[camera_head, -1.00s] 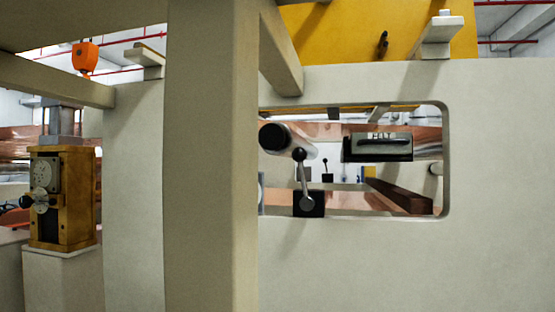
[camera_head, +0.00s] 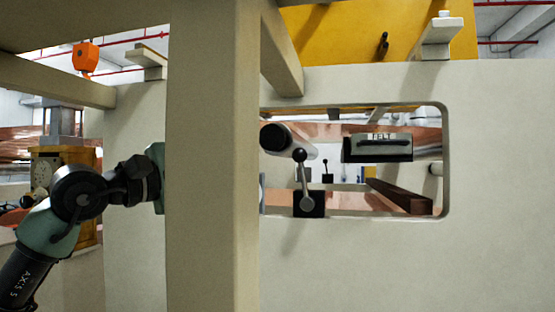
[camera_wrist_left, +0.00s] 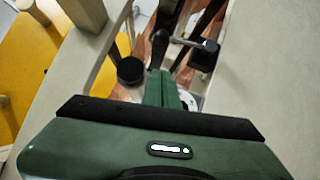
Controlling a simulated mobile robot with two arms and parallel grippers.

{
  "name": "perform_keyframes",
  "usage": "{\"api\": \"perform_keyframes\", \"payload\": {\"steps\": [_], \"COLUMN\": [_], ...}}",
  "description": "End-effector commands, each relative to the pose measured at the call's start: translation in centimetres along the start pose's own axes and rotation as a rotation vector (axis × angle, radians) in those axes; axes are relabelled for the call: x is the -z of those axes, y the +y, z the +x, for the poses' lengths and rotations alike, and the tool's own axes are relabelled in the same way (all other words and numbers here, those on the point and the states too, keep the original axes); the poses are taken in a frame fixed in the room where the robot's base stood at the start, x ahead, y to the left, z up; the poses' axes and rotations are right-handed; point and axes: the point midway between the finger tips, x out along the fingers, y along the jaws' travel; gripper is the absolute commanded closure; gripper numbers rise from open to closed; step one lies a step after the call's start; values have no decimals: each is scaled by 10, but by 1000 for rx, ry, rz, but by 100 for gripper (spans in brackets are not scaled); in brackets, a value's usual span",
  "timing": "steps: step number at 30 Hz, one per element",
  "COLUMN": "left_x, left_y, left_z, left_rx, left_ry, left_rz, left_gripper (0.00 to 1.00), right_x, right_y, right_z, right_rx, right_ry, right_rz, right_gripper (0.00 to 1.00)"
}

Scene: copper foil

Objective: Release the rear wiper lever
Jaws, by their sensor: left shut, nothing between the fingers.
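In the head view, a lever with a black ball knob (camera_head: 300,155) and a silver stem stands nearly upright on a black block (camera_head: 318,208) inside the window opening. A smaller dark lever (camera_head: 327,172) shows farther back. I cannot tell for certain which is the rear wiper lever. The near lever also seems to show in the left wrist view, its silver stem (camera_wrist_left: 188,42) lying sideways. My left gripper (camera_wrist_left: 161,76) is shut and empty, pointing toward the opening, with its tips just short of that lever. In the head view it is hidden behind the post. My right gripper is not in view.
A thick beige post (camera_head: 212,180) stands before the wall panel (camera_head: 400,265). In the opening are a roller with a black end (camera_head: 275,137), a felt holder (camera_head: 377,148) and a brown bar (camera_head: 400,197). The roller end (camera_wrist_left: 130,70) is close to my left fingers.

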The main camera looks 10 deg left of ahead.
Motion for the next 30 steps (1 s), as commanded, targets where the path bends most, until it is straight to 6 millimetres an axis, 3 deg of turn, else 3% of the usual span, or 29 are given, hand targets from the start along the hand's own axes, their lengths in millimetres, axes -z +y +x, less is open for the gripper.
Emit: {"api": "perform_keyframes", "payload": {"steps": [11, 16, 20, 30], "left_x": [6, 6, 5, 6], "left_y": [5, 7, 9, 10], "left_z": [-4, 4, 23, 96], "left_rx": [7, 7, 8, 8], "left_ry": [30, 28, 26, 26], "left_rz": [30, 28, 26, 25], "left_gripper": [100, 100, 100, 100], "right_x": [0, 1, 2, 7], "right_y": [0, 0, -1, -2], "right_z": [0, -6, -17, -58], "right_rx": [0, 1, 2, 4], "right_ry": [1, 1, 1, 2], "right_rz": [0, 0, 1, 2], "right_gripper": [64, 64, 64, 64]}}
